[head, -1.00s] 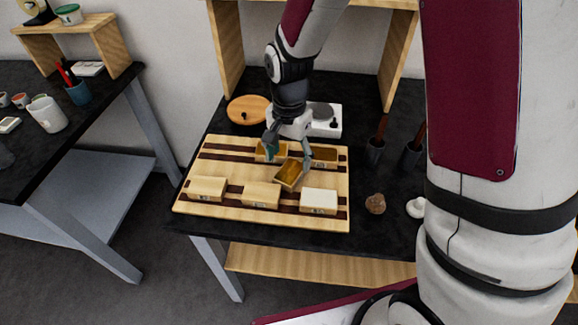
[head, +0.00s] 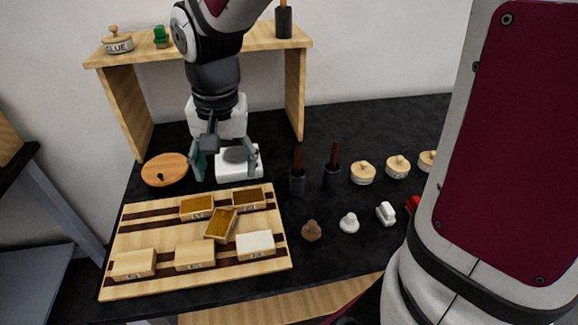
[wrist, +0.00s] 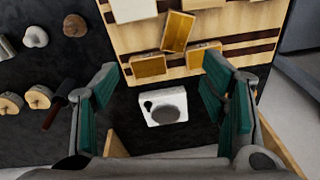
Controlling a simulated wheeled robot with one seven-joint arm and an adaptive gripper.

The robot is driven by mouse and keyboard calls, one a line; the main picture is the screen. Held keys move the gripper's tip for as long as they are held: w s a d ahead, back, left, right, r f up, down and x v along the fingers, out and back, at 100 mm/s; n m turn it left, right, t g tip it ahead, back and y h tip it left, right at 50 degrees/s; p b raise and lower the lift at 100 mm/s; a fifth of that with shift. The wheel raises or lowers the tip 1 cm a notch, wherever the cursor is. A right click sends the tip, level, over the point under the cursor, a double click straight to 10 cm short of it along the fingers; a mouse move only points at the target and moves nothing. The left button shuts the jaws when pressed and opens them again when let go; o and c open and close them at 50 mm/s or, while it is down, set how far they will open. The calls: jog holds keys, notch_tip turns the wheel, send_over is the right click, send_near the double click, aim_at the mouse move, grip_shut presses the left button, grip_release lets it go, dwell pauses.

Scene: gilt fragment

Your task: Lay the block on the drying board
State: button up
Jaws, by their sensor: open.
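The drying board (head: 150,230) is a pale wooden board with dark stripes on the black table. A gold-faced block (head: 221,224) lies askew across its middle; it also shows in the wrist view (wrist: 177,32). Two more gold-faced blocks (head: 197,207) (head: 249,198) are in the back row. Two plain wooden blocks (head: 133,263) (head: 195,256) and a white-topped block (head: 256,245) are in the front row. Which block the task means I cannot tell. My gripper (head: 224,165) is open and empty, behind the board and apart from every block.
A white device with a grey disc (head: 238,162) stands behind the board, below my gripper. A round wooden lid (head: 165,169) is to its left. Brushes in dark holders (head: 298,178), wooden-lidded jars (head: 362,172) and small lumps (head: 311,230) are to the right. A wooden shelf (head: 130,110) stands behind.

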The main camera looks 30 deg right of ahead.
jog(key=s+d+r+n+t, duration=0.1)
jog(key=s+d+r+n, duration=0.1)
jog(key=s, duration=0.6)
jog(key=s+d+r+n+t, duration=0.2)
jog(key=s+d+r+n, duration=0.1)
jog(key=s, duration=0.4)
jog(key=shift+s+d+r+n, duration=0.15)
jog(key=shift+s+r+n, duration=0.3)
jog(key=shift+r, duration=0.8)
jog(key=shift+w, duration=0.1)
